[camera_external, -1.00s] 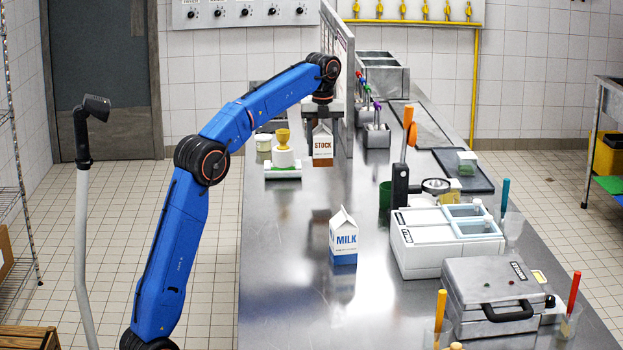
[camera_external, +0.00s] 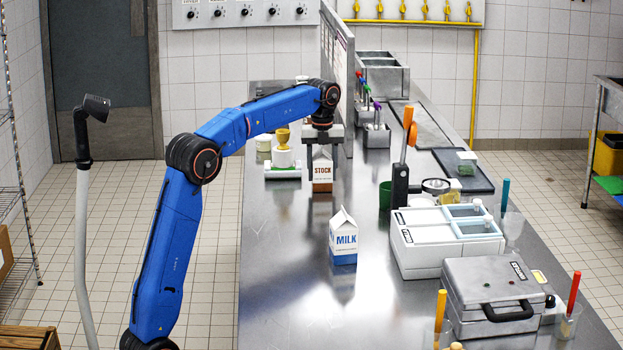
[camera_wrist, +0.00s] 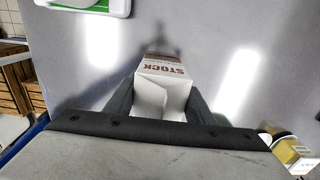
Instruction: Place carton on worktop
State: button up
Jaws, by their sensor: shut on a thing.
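The STOCK carton (camera_external: 322,171), white with a brown band and a gable top, is upright between the fingers of my gripper (camera_external: 322,158). My gripper points down and is shut on the carton's sides. The carton's base is at or just above the steel worktop (camera_external: 285,240); I cannot tell whether it touches. In the wrist view the STOCK carton (camera_wrist: 164,68) shows from above, between my gripper's two dark fingers (camera_wrist: 163,92). A blue and white MILK carton (camera_external: 344,240) stands upright on the worktop, nearer the camera.
An upright panel (camera_external: 338,60) rises behind my gripper. A white lidded container unit (camera_external: 445,245) and a grey press (camera_external: 500,295) stand at right. The left front worktop is clear.

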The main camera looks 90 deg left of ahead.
jog(key=o, duration=1.5)
jog(key=shift+f, duration=0.1)
notch_tip(320, 180, up, 12)
jog(key=shift+r, duration=0.15)
